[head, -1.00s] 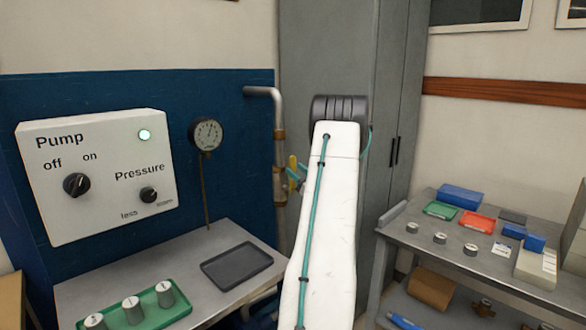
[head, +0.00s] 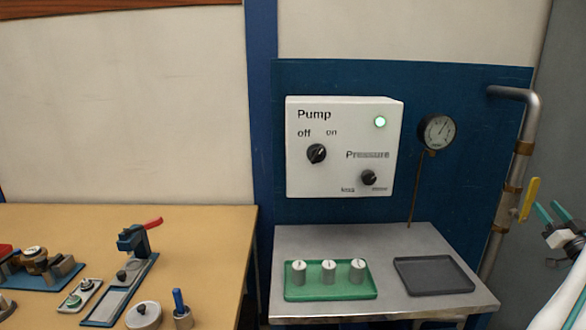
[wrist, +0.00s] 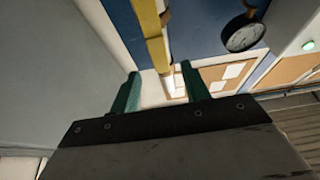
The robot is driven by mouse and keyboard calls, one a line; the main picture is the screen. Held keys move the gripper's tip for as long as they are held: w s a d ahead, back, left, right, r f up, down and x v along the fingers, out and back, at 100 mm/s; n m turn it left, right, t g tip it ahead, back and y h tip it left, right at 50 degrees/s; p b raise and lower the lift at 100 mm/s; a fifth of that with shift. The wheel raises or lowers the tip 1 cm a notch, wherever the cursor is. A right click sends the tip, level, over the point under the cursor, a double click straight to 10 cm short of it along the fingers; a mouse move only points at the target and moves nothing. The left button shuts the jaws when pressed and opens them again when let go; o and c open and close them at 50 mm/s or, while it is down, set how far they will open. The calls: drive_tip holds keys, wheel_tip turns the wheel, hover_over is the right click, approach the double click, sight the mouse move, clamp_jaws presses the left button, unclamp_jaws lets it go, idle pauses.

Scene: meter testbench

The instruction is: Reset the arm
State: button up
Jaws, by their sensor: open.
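My gripper (head: 552,208) is at the right edge of the head view, with two teal fingers apart and nothing between them. Part of my white arm shows below it, cut off by the picture edge. The gripper is just right of a yellow valve handle (head: 529,199) on the pipe; I cannot tell the gap in depth. In the wrist view my gripper (wrist: 160,72) has its fingers spread, and a yellow bar (wrist: 150,35) shows beyond them, near the top.
The pump panel (head: 345,147) and pressure gauge (head: 437,132) are on the blue wall. A metal table (head: 390,240) holds a green tray (head: 330,293) with three cylinders and an empty dark tray (head: 433,275). A wooden bench (head: 205,225) with tools stands left.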

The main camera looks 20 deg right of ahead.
drive_tip(key=s+d+f+m+g+h, duration=0.25)
drive_tip(key=d+f+m+g, duration=0.2)
drive_tip(key=f+g, duration=0.4)
drive_tip(key=w+a+f+g, duration=0.1)
drive_tip(key=a+f+g, duration=0.25)
drive_tip(key=g, duration=0.25)
drive_tip(key=w+a+r+g+y, duration=0.1)
drive_tip(key=a+r+g+y, duration=0.15)
drive_tip(key=a, duration=0.85)
drive_tip(key=w+a+r+g+y, duration=0.1)
drive_tip(key=a+r+y, duration=0.15)
drive_tip(key=a, duration=0.85)
drive_tip(key=w+a+r+g+y, duration=0.15)
drive_tip(key=a+r, duration=0.25)
drive_tip(key=a, duration=0.7)
drive_tip(key=s+a+r+n+y, duration=0.1)
drive_tip(key=s+a+r+n, duration=0.1)
drive_tip(key=a, duration=0.8)
drive_tip(key=s+a+r+n+y, duration=0.1)
drive_tip(key=s+a+r+n, duration=0.2)
drive_tip(key=a, duration=0.8)
drive_tip(key=s+a+r+n+y, duration=0.1)
drive_tip(key=s+a+r+n, duration=0.2)
drive_tip(key=a, duration=0.8)
drive_tip(key=shift+s+a+r+y, duration=0.3)
drive_tip(key=shift+s+r, duration=0.15)
drive_tip(key=shift+s, duration=0.75)
